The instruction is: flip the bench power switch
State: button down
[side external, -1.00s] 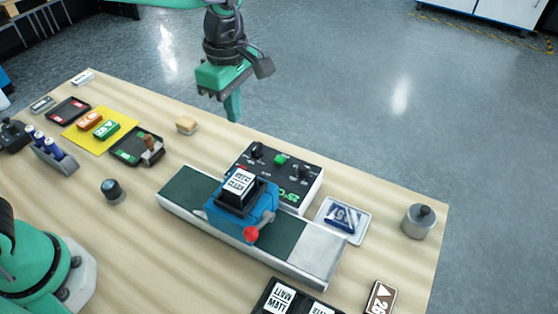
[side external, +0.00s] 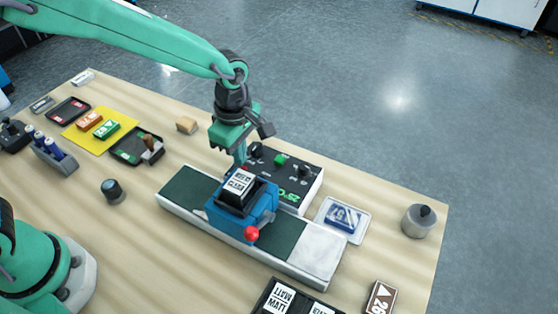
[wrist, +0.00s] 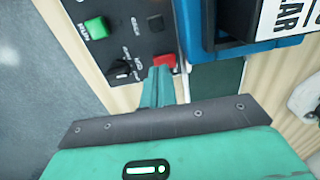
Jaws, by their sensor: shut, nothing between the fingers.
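The black control box (side external: 308,185) stands on the bench behind the blue laminating unit. In the wrist view the box (wrist: 145,45) shows a red switch (wrist: 165,61) at its near corner, a green button (wrist: 95,28) and a black knob (wrist: 120,69). My gripper (side external: 241,160) is shut and empty, pointing down at the left end of the box. In the wrist view its fingertips (wrist: 159,72) overlap the lower edge of the red switch; I cannot tell whether they touch it. In the side view the gripper hides the switch.
The blue unit (side external: 262,212) with a black label cartridge and red-knobbed lever sits on a rail (side external: 185,187) close beside the box.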

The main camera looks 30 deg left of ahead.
jog(key=shift+f, duration=0.85)
